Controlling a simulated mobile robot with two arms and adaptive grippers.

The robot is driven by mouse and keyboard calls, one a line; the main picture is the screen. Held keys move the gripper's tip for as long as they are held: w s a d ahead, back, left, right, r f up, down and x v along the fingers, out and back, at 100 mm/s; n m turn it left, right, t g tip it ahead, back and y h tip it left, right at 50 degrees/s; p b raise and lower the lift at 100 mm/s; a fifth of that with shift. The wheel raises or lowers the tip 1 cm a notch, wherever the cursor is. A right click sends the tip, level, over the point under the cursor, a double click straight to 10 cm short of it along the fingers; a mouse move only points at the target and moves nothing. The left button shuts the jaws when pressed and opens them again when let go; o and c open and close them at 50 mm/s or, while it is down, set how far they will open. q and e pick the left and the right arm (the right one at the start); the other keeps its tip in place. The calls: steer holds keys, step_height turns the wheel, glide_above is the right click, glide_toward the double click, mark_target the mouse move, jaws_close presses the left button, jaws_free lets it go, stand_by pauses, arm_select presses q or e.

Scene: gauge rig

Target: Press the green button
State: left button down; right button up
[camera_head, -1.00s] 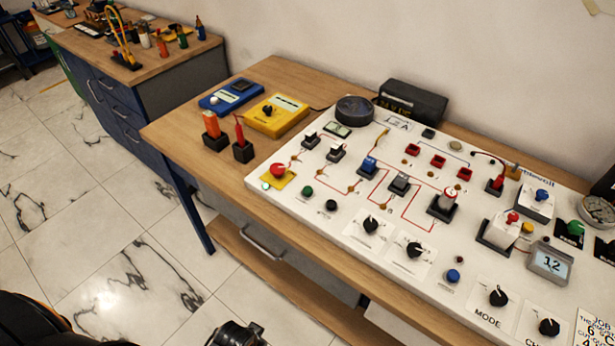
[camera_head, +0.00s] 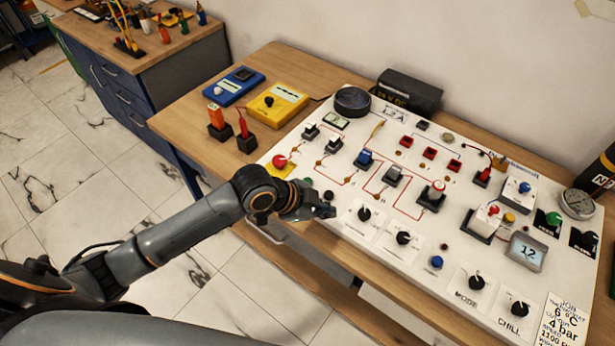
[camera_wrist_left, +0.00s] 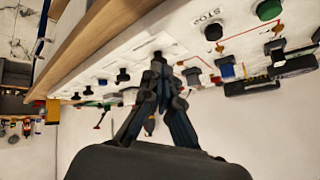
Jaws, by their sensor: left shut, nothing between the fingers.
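The green button (camera_head: 308,182) is a small round cap on the front left of the white panel (camera_head: 350,237), just left of a small black button (camera_head: 328,195). My left gripper (camera_head: 326,211) is over the panel's front edge, close to both buttons and nearer the black one. The gripper partly crowds the view of the green button. In the left wrist view a green button (camera_wrist_left: 268,9) shows at the top right, near lettering that reads STOP. There my left gripper's fingertips (camera_wrist_left: 160,60) are together and empty. My right gripper is not in view.
A red button on a yellow base (camera_head: 279,161) sits left of the green one. Black dials (camera_head: 364,214) and a blue button (camera_head: 436,262) lie to the right. Another green cap (camera_head: 554,218) is at the far right. Red and orange probes (camera_head: 217,117) stand on the wooden table.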

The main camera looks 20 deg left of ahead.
arm_select(q)
steer(key=w+a+r+m, duration=0.1)
steer(key=w+a+r, duration=0.1)
steer(key=w+a, duration=0.2)
steer(key=w+a+r+m+t, duration=0.1)
steer(key=w+a+r, duration=0.2)
steer(key=w+a, duration=0.2)
steer(key=shift+w+r, duration=0.25)
steer(key=shift+w, duration=1)
steer(key=shift+f, duration=0.15)
step_height(320, 180, down, 7)
steer(key=b, duration=0.6)
steer(key=shift+d+f+b, duration=0.1)
steer(key=shift+f+b, duration=0.4)
steer(key=shift+f, duration=0.25)
